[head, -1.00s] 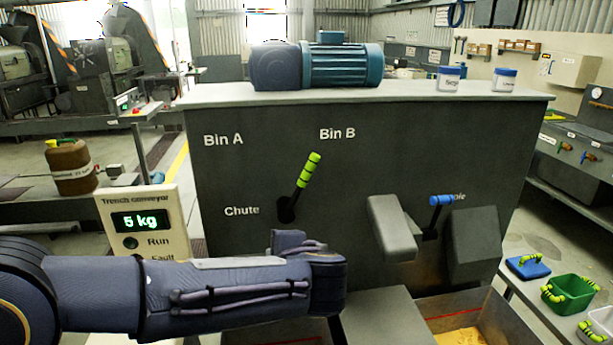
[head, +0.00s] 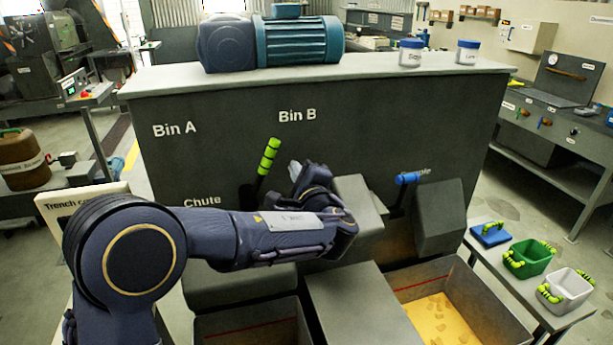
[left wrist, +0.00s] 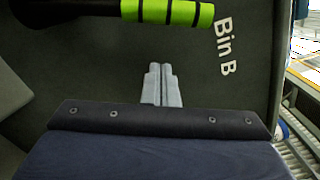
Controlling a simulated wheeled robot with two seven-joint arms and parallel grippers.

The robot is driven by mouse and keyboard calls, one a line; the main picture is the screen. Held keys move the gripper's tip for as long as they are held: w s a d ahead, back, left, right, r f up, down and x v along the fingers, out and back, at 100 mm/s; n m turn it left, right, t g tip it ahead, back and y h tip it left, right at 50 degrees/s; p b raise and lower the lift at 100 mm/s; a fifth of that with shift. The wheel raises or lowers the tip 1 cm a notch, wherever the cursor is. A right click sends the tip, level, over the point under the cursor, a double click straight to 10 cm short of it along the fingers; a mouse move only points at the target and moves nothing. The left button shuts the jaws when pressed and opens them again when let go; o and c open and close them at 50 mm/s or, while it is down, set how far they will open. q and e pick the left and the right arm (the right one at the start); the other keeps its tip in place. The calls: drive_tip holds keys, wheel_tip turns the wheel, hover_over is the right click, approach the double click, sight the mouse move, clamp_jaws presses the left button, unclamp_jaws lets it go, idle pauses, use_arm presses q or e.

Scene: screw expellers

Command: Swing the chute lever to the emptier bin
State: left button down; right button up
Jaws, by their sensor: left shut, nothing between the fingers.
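The chute lever (head: 268,158) has a black shaft and a green-banded grip. It leans up and right, towards the "Bin B" label (head: 297,115) and away from "Bin A" (head: 174,129). In the left wrist view the lever (left wrist: 180,12) lies across the top. My left gripper (head: 295,170) is shut and empty, just right of the lever in the head view. Its grey fingers (left wrist: 159,68) show apart from the grip in the wrist view. The right bin (head: 513,322) holds yellow material; the visible part of the left bin (head: 250,338) looks bare. My right gripper is out of view.
A blue-handled lever (head: 408,179) stands between two grey blocks on the panel, to the right. A motor (head: 298,41) and two white jars (head: 411,53) sit on top. The weight display is hidden behind my left arm. A side table with small bins is at right.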

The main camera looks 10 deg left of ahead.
use_arm(q)
drive_tip(key=shift+s+a+r+p, duration=0.2)
drive_tip(key=shift+a+r, duration=0.2)
drive_tip(key=shift+a, duration=0.3)
drive_tip(key=shift+s+a+r+p, duration=0.1)
drive_tip(key=shift+s+a+r, duration=0.2)
drive_tip(key=shift+a, duration=0.4)
drive_tip(key=s+a+r+n+b, duration=0.2)
drive_tip(key=a+n+b, duration=0.8)
drive_tip(key=b, duration=1)
drive_tip(key=shift+s+a+r, duration=0.15)
drive_tip(key=shift+s+a, duration=0.05)
drive_tip(key=shift+s, duration=0.95)
